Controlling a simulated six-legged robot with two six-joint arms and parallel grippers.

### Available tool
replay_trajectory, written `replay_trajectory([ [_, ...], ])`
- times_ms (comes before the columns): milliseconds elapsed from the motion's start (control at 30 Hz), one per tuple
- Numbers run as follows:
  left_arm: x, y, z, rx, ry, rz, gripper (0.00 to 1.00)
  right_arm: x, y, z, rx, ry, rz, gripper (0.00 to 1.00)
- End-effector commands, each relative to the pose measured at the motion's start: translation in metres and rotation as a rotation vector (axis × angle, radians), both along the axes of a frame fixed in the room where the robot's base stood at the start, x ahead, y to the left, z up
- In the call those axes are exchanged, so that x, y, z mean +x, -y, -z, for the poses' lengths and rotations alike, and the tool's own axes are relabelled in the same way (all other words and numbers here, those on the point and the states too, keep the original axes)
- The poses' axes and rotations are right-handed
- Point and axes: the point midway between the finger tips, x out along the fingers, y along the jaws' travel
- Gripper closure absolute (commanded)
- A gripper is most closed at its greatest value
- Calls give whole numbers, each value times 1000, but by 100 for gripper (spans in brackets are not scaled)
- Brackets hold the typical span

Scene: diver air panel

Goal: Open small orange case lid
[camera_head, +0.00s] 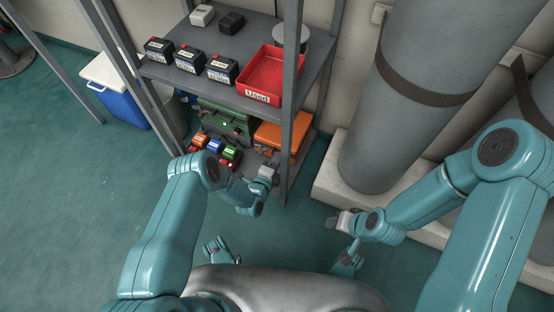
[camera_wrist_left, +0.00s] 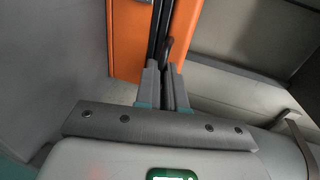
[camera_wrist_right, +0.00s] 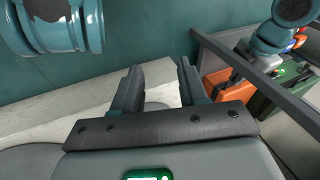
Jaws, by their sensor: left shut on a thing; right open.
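The small orange case (camera_head: 288,131) lies on the lower shelf at its right end, partly behind a shelf post. In the left wrist view the case (camera_wrist_left: 127,40) fills the upper middle, with a dark seam between two orange parts. My left gripper (camera_head: 272,172) is at the near side of the case, shut on its dark handle (camera_wrist_left: 168,47). The lid looks closed, but the post and my gripper hide part of it. The case also shows in the right wrist view (camera_wrist_right: 217,84). My right gripper (camera_head: 335,222) is open and empty, over the floor away from the shelf.
The grey shelf post (camera_head: 291,95) stands close to my left gripper. A green case (camera_head: 226,120) and several small coloured items sit left of the orange case. A red tray (camera_head: 270,74) and batteries (camera_head: 222,68) are above. A large grey cylinder (camera_head: 405,100) stands right.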

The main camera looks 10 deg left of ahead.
Motion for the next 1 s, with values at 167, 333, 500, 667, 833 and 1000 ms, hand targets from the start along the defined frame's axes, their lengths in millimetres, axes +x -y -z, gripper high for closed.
replay_trajectory([
  [167,3,0,-2,1,6,1,100,0,0,0,0,0,0,57],
  [333,4,0,-11,9,-12,1,100,-4,-1,-9,3,-14,-2,57],
  [500,6,1,-23,21,-46,2,100,-12,-2,-22,8,-41,-5,57],
  [667,11,3,-49,48,-119,3,100,-29,-6,-48,19,-96,-12,57],
  [833,20,6,-78,87,-240,2,100,-47,-10,-74,31,-157,-23,57],
  [1000,30,9,-98,115,-334,0,100,-51,-13,-84,33,-168,-33,57],
])
